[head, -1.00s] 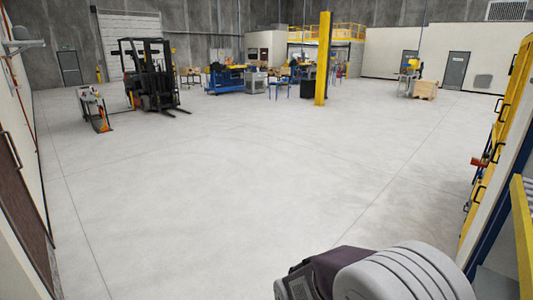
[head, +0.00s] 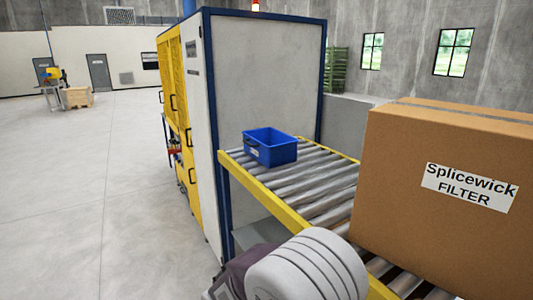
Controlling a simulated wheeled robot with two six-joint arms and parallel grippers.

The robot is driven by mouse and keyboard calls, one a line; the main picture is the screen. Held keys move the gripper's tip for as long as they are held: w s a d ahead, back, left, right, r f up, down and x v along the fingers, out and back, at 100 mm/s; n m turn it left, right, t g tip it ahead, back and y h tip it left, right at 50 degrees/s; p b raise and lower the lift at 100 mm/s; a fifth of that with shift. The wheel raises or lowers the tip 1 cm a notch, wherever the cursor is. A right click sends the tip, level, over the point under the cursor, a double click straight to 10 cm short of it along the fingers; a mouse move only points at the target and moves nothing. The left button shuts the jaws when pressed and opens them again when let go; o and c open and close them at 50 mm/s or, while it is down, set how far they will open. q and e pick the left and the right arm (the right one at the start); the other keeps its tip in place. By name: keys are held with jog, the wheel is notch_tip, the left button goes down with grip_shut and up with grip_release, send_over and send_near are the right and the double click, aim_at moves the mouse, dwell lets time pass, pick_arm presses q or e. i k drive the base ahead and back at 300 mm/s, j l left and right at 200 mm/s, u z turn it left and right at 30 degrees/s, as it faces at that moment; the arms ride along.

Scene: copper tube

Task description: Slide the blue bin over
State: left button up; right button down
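The blue bin (head: 270,148) is an open-topped plastic box with a handle and a small white label. It sits upright at the far end of a roller conveyor (head: 291,186) with yellow side rails, beside a tall machine cabinet. A grey ribbed part of my arm shows at the bottom of the head view, in front of the conveyor. Neither gripper shows in the head view. The inside floor of the bin cannot be seen.
A large cardboard box (head: 430,200) marked "Splicewick FILTER" stands on the near part of the conveyor, to the right. The cabinet (head: 262,85) with yellow doors rises behind the bin. Open concrete floor (head: 85,190) lies to the left.

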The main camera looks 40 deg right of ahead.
aim_at(258, 142)
jog(key=i+l+z, duration=0.15)
jog(key=i+z, duration=0.2)
jog(key=i, duration=0.75)
jog(key=i+j+z, duration=0.15)
jog(key=i+z, duration=0.2)
jog(key=i, duration=0.7)
jog(key=i+z, duration=0.15)
jog(key=z, duration=0.35)
jog(key=i+j+z, duration=0.1)
jog(key=z, duration=0.4)
jog(key=i, duration=0.1)
